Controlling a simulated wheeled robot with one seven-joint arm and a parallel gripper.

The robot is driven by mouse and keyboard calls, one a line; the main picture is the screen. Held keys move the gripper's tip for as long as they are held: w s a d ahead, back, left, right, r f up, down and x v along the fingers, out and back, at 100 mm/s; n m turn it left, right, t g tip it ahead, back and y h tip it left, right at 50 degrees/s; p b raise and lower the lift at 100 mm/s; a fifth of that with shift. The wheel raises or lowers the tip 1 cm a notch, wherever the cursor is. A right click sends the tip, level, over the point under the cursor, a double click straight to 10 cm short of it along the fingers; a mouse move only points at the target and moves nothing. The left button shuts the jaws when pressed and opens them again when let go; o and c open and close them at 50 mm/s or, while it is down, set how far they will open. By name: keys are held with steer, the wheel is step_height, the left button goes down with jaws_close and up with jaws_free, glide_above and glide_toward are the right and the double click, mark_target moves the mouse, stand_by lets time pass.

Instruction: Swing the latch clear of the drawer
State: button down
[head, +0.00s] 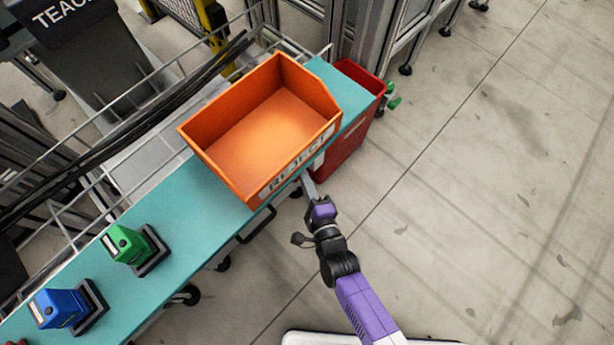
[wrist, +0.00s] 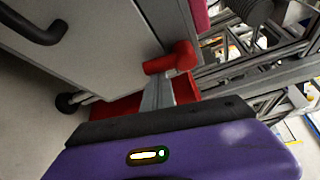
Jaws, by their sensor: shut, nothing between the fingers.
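The drawer front (wrist: 95,35) is a pale grey panel in the wrist view, with a black bar handle (wrist: 38,27) at upper left. The handle also shows under the table's front edge in the head view (head: 257,226). The latch (wrist: 172,59) is a red, rounded piece beside the drawer front's edge in the wrist view. My gripper (wrist: 158,82) is shut and empty, its grey fingers pointing at the latch. The fingertips are at or very near the latch; I cannot tell if they touch. In the head view my gripper (head: 308,183) reaches the table's front edge below the orange bin, and the latch is hidden.
An orange bin (head: 188,145) labelled REJECT stands on the teal table (head: 195,250). A green block (head: 125,243) and a blue block (head: 58,307) sit in dark fixtures. A red bin (head: 345,150) stands at the table's right end. The floor at right is clear.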

steer(key=m+g, duration=0.1)
steer(key=s+a+m+g, duration=0.1)
steer(key=m, duration=0.1)
steer(key=m+g+p, duration=0.1)
steer(key=shift+s+a+r+m, duration=0.25)
steer(key=shift+s+r+m, duration=0.05)
steer(key=shift+s+r, duration=0.1)
steer(key=m+g+y+p, duration=0.1)
steer(key=p, duration=0.1)
steer(key=s+r+m+g+y+p, duration=0.1)
steer(key=m+g+p, duration=0.1)
steer(key=a+r+m+g+y+p, duration=0.1)
steer(key=m+p, duration=0.1)
steer(key=shift+s+a+r+g+p, duration=0.1)
steer(key=shift+s+r+g+p, duration=0.1)
steer(key=shift+r+g+p, duration=0.15)
steer(key=shift+f+m, duration=0.15)
steer(key=shift+m, duration=0.15)
